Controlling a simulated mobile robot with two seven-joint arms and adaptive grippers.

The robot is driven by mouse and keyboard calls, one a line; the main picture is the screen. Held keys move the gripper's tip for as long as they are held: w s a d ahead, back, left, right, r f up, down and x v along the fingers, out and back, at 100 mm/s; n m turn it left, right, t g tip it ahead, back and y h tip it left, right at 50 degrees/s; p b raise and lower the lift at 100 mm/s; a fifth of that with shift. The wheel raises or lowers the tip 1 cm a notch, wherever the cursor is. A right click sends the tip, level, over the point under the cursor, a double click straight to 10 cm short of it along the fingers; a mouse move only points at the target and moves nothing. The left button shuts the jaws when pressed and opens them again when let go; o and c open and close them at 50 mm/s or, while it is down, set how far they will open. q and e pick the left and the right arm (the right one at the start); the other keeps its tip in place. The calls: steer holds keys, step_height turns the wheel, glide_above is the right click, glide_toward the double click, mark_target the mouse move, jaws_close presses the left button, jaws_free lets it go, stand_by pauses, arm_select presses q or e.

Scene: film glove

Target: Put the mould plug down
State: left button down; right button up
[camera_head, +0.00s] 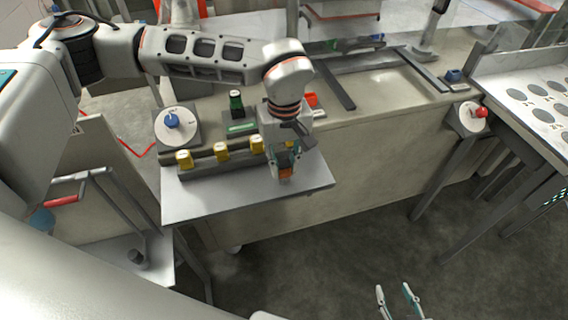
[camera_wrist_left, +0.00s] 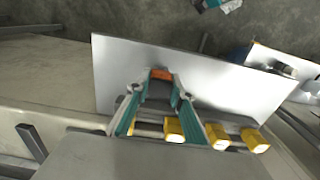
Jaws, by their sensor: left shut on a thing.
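The mould plug appears to be the small piece with an orange end (camera_head: 285,173) between the fingers of my left gripper (camera_head: 285,165). My left gripper is shut on it, pointing down over the right part of the grey metal shelf (camera_head: 225,201). In the left wrist view the orange end (camera_wrist_left: 160,74) shows beyond the fingertips, against the shelf (camera_wrist_left: 115,70). I cannot tell whether it touches the shelf. My right gripper (camera_head: 394,290) is low at the bottom, empty, with its fingers apart.
Three yellow-capped pieces, one of them here (camera_head: 184,158), stand in a row on a dark bar at the shelf's back, left of my left gripper. The shelf's front is bare.

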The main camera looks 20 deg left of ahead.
mark_target(284, 163)
arm_select(q)
steer(key=shift+f, duration=0.1)
steer(key=c, duration=1.8)
jaws_free()
steer(key=shift+r, duration=0.35)
step_height(284, 163, up, 12)
steer(key=shift+f, duration=0.2)
